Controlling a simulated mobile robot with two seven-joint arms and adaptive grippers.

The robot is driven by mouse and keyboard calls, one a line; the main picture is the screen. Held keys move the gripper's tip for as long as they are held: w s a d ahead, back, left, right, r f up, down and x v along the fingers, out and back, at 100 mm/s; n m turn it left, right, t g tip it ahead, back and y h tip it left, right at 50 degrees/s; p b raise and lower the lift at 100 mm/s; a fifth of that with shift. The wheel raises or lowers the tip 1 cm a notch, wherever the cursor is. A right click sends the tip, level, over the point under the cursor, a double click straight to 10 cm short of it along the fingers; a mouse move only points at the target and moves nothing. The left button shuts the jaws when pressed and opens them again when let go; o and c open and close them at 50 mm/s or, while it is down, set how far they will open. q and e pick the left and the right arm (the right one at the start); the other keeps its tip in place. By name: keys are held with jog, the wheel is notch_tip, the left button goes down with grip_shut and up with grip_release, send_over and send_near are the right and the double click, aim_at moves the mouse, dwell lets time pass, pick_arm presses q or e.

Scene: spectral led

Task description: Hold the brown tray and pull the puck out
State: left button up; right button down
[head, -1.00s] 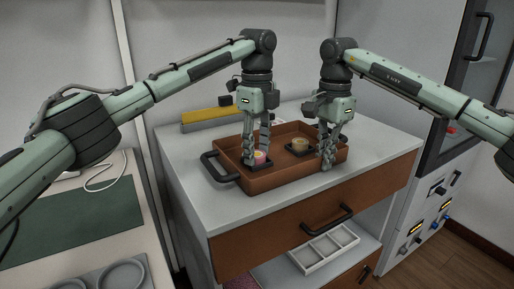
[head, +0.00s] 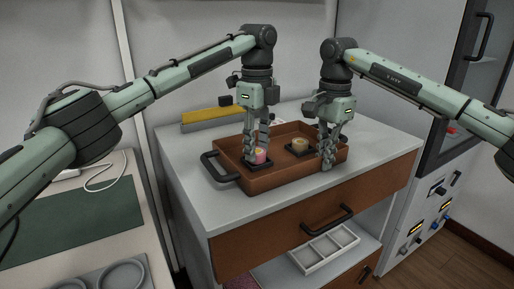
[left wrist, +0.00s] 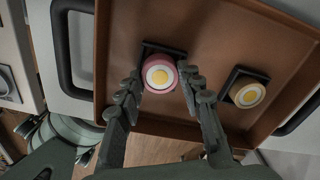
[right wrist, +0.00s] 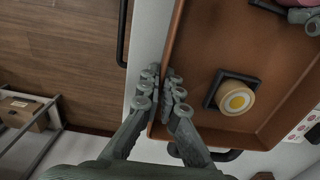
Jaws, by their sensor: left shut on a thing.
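The brown tray (head: 268,180) sits on the cabinet top. Inside it are a pink puck (head: 261,157) with a yellow-and-white top and a pale puck (head: 300,145), each at a dark square holder. My left gripper (head: 259,150) points down with its fingers on either side of the pink puck, shut on it. In the left wrist view the pink puck (left wrist: 160,76) shows between the fingertips, above or in its holder; any gap is unclear. My right gripper (head: 327,158) is shut on the tray's near right wall; the right wrist view shows a finger on each side of the wall.
A dark tray handle (head: 215,170) sticks out at the left. A yellow-topped grey block (head: 208,115) lies behind the tray. The white cabinet top (head: 200,200) is clear in front of the tray. A drawer handle (head: 328,219) juts from the cabinet front.

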aim_at(257, 151)
pick_arm(q)
jog(key=shift+r, duration=1.05)
jog(key=shift+r, duration=0.1)
jog(key=shift+r, duration=0.55)
pick_arm(e)
jog(key=c, duration=1.8)
grip_release()
jog(key=shift+r, duration=0.1)
jog(key=shift+c, duration=0.2)
jog(key=shift+o, duration=1)
